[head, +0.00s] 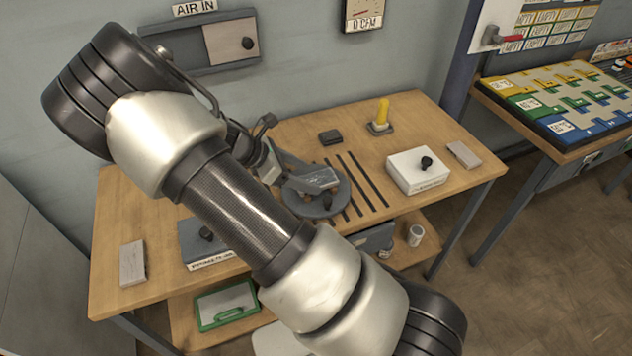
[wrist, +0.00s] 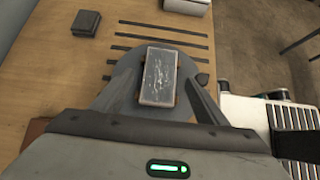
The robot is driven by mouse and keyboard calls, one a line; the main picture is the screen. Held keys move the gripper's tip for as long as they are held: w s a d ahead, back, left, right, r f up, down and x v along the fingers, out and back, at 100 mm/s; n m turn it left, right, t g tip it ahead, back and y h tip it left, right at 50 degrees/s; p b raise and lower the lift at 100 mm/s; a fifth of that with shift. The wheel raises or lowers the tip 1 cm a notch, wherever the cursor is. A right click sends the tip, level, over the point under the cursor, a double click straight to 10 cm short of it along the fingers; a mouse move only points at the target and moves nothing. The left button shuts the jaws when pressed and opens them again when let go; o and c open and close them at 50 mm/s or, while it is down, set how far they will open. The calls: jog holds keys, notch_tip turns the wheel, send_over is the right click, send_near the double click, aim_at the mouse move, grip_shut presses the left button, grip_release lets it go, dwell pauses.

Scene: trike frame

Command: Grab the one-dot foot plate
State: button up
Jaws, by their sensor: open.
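A worn grey plate (wrist: 158,77) lies over the round dark grey turntable (wrist: 125,85) in the wrist view. It also shows in the head view (head: 315,180). My gripper (wrist: 158,100) is open, with its dark fingers spread to either side of the plate; I cannot tell whether they touch it. In the head view my gripper (head: 272,165) is partly hidden by my arm. Two other flat grey plates lie on the bench, one at the left (head: 132,263) and one at the right (head: 463,154). No dot marks are readable on any plate.
The wooden bench (head: 420,120) also holds a white box with a black knob (head: 419,170), a yellow post (head: 382,114), a small dark block (head: 330,137) and a blue-grey box (head: 195,243). Dark strips run behind the turntable. A green-edged case (head: 226,304) is on the shelf below.

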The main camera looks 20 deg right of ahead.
aim_at(316, 181)
jog(key=shift+x, duration=1.15)
